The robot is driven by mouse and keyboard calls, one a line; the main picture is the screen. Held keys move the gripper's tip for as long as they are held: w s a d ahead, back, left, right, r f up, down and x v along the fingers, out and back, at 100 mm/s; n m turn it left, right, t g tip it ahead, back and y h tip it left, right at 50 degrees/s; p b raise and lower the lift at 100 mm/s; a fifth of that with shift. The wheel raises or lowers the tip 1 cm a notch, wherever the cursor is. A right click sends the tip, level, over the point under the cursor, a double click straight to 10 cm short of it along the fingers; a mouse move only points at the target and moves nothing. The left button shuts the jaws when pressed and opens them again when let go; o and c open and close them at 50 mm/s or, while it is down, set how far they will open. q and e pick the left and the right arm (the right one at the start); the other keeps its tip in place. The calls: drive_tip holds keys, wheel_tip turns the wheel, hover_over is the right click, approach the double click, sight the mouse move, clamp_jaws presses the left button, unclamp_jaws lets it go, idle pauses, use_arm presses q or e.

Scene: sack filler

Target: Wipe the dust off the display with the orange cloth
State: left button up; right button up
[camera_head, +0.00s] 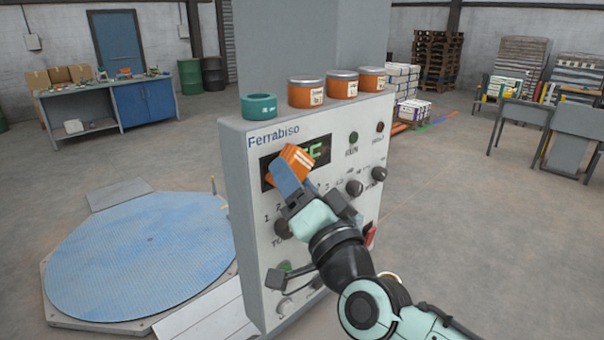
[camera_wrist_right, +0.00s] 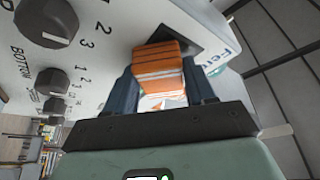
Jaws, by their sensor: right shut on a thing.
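The orange cloth (camera_head: 291,162), folded with pale stripes, is held between the fingers of my right gripper (camera_head: 284,178). It also shows in the right wrist view (camera_wrist_right: 160,68) between the two blue fingers (camera_wrist_right: 165,88). The display (camera_head: 318,150) is a dark panel with green characters on the front of the grey control box. The cloth is in front of the display and covers its left and middle part. Whether it touches the surface I cannot tell. Dust is hard to make out at this size. My left gripper is not in view.
The control box (camera_head: 240,200) carries knobs, lamps and a red switch below and right of the display. A teal ring (camera_head: 259,107) and several orange tins (camera_head: 306,91) stand on its top. A round blue platform (camera_head: 140,255) lies left. Open floor (camera_head: 480,220) extends right.

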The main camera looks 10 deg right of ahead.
sight(327, 150)
drive_tip(key=shift+w+d+f+b, duration=0.15)
drive_tip(key=shift+w+d+b, duration=0.35)
drive_tip(key=shift+b, duration=0.5)
drive_tip(key=w+d+b, duration=0.1)
drive_tip(key=d+b, duration=0.1)
drive_tip(key=w+d+b, duration=0.2)
drive_tip(key=shift+w+d+b, duration=0.1)
drive_tip(key=shift+d+b, duration=0.1)
drive_tip(key=shift+b, duration=0.1)
drive_tip(key=shift+w+d+b, duration=0.5)
drive_tip(key=shift+d+b, duration=0.1)
drive_tip(key=shift+b, duration=0.3)
drive_tip(key=shift+w+d+b, duration=0.55)
drive_tip(key=shift+d+b, duration=0.1)
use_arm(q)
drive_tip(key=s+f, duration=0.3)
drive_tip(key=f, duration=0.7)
